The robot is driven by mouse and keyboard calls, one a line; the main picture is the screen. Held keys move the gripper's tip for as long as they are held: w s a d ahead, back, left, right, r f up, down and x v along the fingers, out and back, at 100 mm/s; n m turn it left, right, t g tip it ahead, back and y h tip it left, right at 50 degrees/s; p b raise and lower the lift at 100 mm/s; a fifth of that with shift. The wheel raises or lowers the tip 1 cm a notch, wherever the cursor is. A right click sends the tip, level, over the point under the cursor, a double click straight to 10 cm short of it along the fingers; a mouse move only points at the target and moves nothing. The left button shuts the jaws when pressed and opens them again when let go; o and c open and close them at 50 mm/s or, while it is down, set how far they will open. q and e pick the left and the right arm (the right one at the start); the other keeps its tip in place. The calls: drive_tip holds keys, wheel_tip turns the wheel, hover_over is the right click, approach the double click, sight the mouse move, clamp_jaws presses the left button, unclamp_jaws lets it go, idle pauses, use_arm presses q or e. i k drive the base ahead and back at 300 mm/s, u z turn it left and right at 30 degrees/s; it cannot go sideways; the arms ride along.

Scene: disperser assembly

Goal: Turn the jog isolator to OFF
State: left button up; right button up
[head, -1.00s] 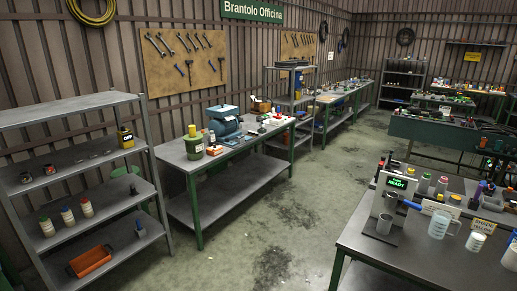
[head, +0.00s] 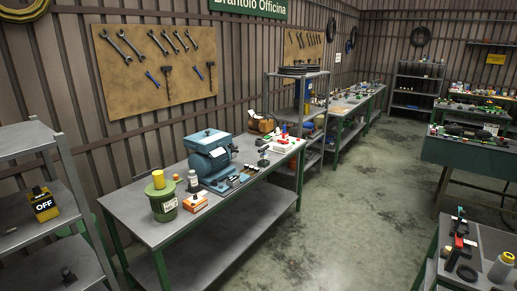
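A yellow box (head: 44,207) with a black face reading "OFF" in white and a dark knob on top stands on the left shelf rack. It may be the jog isolator, but no name on it is readable. The knob's exact position is too small to tell. A blue machine (head: 211,158) with a light top stands on the long bench; no switch on it is clearly readable. Neither of my grippers is in view.
The bench (head: 135,210) along the wall also holds a green tub (head: 163,198), an orange box (head: 195,203) and small parts. The grey shelf rack (head: 75,175) is at left. Open floor (head: 290,240) runs between this bench and the right-hand tables.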

sight(283, 142)
drive_tip(key=i, duration=1.85)
drive_tip(key=z, duration=0.75)
drive_tip(key=i, duration=1)
drive_tip(key=z, duration=0.05)
drive_tip(key=k, duration=0.65)
drive_tip(key=z, duration=0.7)
drive_tip(key=i, duration=3.2)
drive_tip(key=u, duration=0.95)
drive_tip(key=i, duration=1.05)
drive_tip(key=u, duration=0.9)
